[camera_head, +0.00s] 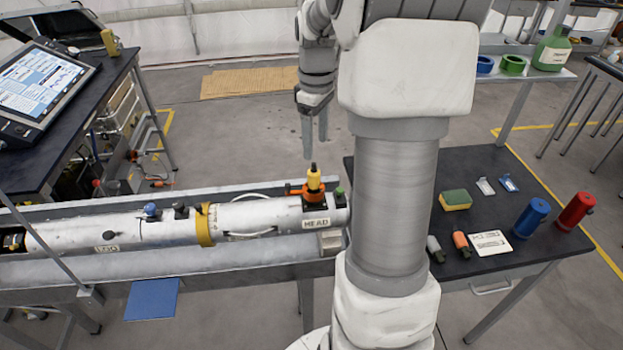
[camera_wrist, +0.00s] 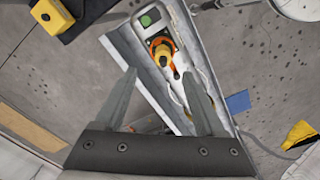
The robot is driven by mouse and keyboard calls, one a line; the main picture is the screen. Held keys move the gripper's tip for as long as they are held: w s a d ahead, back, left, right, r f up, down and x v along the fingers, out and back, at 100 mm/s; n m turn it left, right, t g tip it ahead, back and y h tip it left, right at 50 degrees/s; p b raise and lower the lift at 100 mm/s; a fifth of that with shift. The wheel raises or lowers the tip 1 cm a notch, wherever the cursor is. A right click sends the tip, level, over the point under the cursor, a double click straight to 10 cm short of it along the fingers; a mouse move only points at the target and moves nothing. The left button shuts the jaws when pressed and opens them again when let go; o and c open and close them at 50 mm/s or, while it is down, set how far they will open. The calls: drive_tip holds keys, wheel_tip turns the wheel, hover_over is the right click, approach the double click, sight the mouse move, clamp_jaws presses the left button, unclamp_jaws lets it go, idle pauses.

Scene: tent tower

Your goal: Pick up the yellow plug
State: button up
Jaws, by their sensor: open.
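The yellow plug (camera_head: 314,178) stands upright in an orange collar (camera_head: 304,190) on top of the white cylinder (camera_head: 265,217), near its end labelled HEAD. In the wrist view the yellow plug (camera_wrist: 161,54) shows from above, beyond my fingertips and between their lines. My gripper (camera_head: 315,137) is open and empty, and it hangs above and behind the plug in the head view. In the wrist view its two fingers (camera_wrist: 158,73) are spread wide apart, with nothing between them. The plug is apart from both fingers.
A green cap (camera_head: 340,195) sits on the cylinder close beside the plug. The cylinder lies in a long metal trough (camera_head: 220,268). A black table (camera_head: 480,235) at right holds a yellow-green sponge (camera_head: 455,199), a blue can (camera_head: 531,218) and a red can (camera_head: 575,211).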

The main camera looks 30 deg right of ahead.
sight(314, 171)
wheel_tip(314, 171, down, 5)
drive_tip(key=shift+f, duration=0.15)
drive_tip(key=shift+s+a+f+p, duration=0.1)
drive_tip(key=shift+a+f+p, duration=0.1)
drive_tip(key=shift+f, duration=1.2)
drive_tip(key=shift+a+f+p, duration=0.1)
drive_tip(key=shift+f+p, duration=0.1)
drive_tip(key=shift+f, duration=1.15)
drive_tip(key=shift+c, duration=0.2)
clamp_jaws()
